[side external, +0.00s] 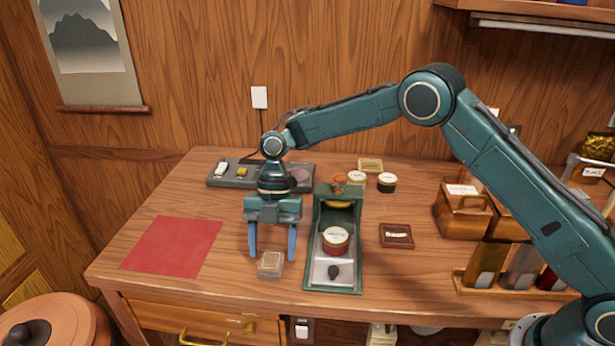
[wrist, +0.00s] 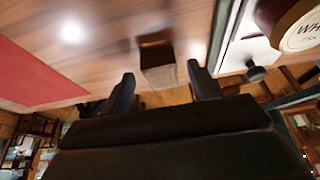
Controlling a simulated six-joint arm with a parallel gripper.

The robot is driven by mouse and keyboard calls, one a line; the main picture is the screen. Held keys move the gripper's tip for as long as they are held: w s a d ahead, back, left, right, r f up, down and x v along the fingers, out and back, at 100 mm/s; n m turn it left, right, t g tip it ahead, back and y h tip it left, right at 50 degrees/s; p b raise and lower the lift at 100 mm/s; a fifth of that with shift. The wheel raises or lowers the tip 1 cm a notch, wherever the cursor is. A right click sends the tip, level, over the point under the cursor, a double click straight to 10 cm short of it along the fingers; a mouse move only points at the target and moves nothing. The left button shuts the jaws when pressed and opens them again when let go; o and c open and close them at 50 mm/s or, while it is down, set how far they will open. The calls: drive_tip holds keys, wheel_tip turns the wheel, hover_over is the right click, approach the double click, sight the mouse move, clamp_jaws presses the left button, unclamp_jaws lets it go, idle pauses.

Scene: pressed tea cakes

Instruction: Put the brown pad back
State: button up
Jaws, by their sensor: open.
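My gripper (side external: 272,257) is open and points down at the front of the table, left of the green press. A small tan-brown block (side external: 270,264) with a paler top stands on the table close to the fingertips. In the wrist view this block (wrist: 158,63) shows beyond the gap between my open fingers (wrist: 163,84), with nothing held. A flat dark-brown pad-like piece (side external: 397,235) with a pale label lies right of the press; I cannot read the label. I cannot tell for certain which of these is the brown pad.
The green press (side external: 316,278) stands close right of my gripper, holding a round labelled tin (side external: 335,240). A red mat (side external: 172,247) lies left. A grey tray (side external: 222,181), small jars (side external: 387,182) and a tan labelled box (side external: 370,165) are behind. Wooden boxes (side external: 463,210) stand right.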

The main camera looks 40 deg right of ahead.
drive_tip(key=v, duration=0.6)
drive_tip(key=shift+d+r, duration=0.1)
drive_tip(key=shift+r, duration=0.05)
drive_tip(key=shift+r, duration=0.1)
idle(0.7)
drive_tip(key=s+d+r+m+t, duration=0.2)
drive_tip(key=s+d+r+m, duration=0.2)
drive_tip(key=s+r+m, duration=0.4)
drive_tip(key=s+d+r+m+t, duration=0.3)
drive_tip(key=s+d+r+m, duration=0.15)
drive_tip(key=r, duration=0.55)
drive_tip(key=s+d+f+m+t+h, duration=0.1)
drive_tip(key=s+d+m, duration=0.4)
drive_tip(key=s, duration=0.5)
drive_tip(key=s+d+f+m+t+h, duration=0.1)
drive_tip(key=s+d+m+t+h, duration=0.1)
drive_tip(key=s+d+m, duration=0.4)
drive_tip(key=s+m, duration=0.3)
drive_tip(key=s, duration=0.1)
drive_tip(key=shift+s+f+t, duration=0.3)
drive_tip(key=shift+s+t, duration=0.05)
drive_tip(key=shift+t, duration=0.05)
